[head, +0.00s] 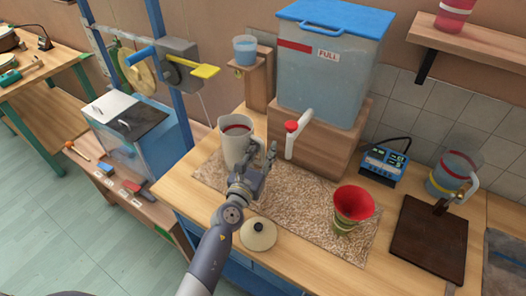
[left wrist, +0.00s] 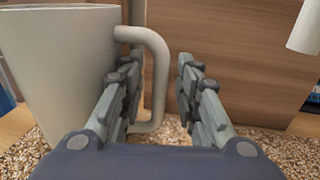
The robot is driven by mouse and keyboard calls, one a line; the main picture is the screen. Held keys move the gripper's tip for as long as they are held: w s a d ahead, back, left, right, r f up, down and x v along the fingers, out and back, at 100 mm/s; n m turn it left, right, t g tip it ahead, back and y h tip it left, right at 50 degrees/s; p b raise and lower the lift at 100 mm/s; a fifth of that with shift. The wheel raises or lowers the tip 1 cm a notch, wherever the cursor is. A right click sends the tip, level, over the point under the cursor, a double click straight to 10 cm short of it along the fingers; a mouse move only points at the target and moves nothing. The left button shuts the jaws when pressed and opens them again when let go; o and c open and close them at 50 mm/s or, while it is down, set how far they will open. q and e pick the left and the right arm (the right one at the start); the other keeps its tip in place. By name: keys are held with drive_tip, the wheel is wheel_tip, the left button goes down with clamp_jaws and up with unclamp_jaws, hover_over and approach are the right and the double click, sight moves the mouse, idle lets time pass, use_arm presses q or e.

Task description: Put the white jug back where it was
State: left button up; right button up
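The white jug (head: 236,140) stands upright on the speckled mat (head: 290,207), left of the tap of the big blue tank. A red band shows just inside its rim. My left gripper (head: 266,160) is at the jug's right side, by its handle. In the left wrist view, the jug (left wrist: 58,75) fills the left and its handle (left wrist: 160,75) shows between the two spread fingers of my left gripper (left wrist: 158,85). A gap shows between the handle and the right finger; whether the left finger touches the jug is unclear. My right gripper is not in view.
The tank (head: 330,75) with its red-topped tap (head: 298,130) stands behind on a wooden block. A clear jug (head: 453,173), a dark board (head: 428,238) and a blue device (head: 383,163) are at right.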

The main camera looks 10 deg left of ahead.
use_arm(q)
drive_tip(key=shift+r, duration=0.15)
drive_tip(key=s+a+b, duration=0.1)
drive_tip(key=s+a, duration=0.1)
drive_tip(key=s, duration=1)
drive_tip(key=shift+a, duration=0.1)
